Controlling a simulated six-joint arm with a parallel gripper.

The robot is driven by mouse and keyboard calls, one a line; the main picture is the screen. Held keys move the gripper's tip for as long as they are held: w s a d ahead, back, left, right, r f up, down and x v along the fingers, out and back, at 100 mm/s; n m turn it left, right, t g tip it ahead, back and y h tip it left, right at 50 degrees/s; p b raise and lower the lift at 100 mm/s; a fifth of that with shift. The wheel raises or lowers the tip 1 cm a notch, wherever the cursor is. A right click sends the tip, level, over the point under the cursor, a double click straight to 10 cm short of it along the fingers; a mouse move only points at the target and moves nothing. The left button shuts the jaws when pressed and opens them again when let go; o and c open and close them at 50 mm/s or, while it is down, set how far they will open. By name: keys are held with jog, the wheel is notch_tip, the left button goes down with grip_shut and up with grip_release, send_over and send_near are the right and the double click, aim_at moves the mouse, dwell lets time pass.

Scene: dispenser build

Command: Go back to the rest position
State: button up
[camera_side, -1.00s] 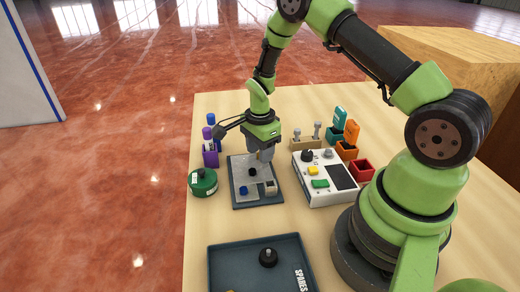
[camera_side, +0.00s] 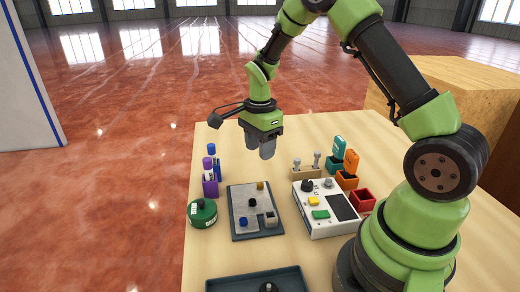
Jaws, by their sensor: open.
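My gripper (camera_side: 260,149) hangs in the air above the far end of the dark tray with a grey plate (camera_side: 237,231). Its fingers point down with nothing seen between them. On the plate sit a blue part (camera_side: 243,222), a black part (camera_side: 252,202), a small yellow-brown part (camera_side: 260,186) and a pale block with a dark top (camera_side: 270,218). The gripper is clear of all of them.
Left of the tray are a green round container (camera_side: 202,213) and a purple holder (camera_side: 210,187) with pens. Right are a white control box (camera_side: 324,210), orange and teal holders and a red bin (camera_side: 362,201). The spares tray (camera_side: 225,285) lies in front.

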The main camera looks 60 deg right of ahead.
jog(key=s+a+r+n+t, duration=0.2)
jog(key=s+a+r+n, duration=0.3)
jog(key=r, duration=0.4)
jog(key=s+a+r+n+t, duration=0.35)
jog(key=s+r+n, duration=0.2)
jog(key=r, duration=0.35)
jog(key=s+a+r+n+t+y, duration=0.1)
jog(key=s+a+n+y, duration=0.1)
jog(key=s+n, duration=0.5)
jog(key=shift+s+a+r+t, duration=0.35)
jog(key=shift+s+a, duration=0.1)
jog(key=shift+a, duration=0.2)
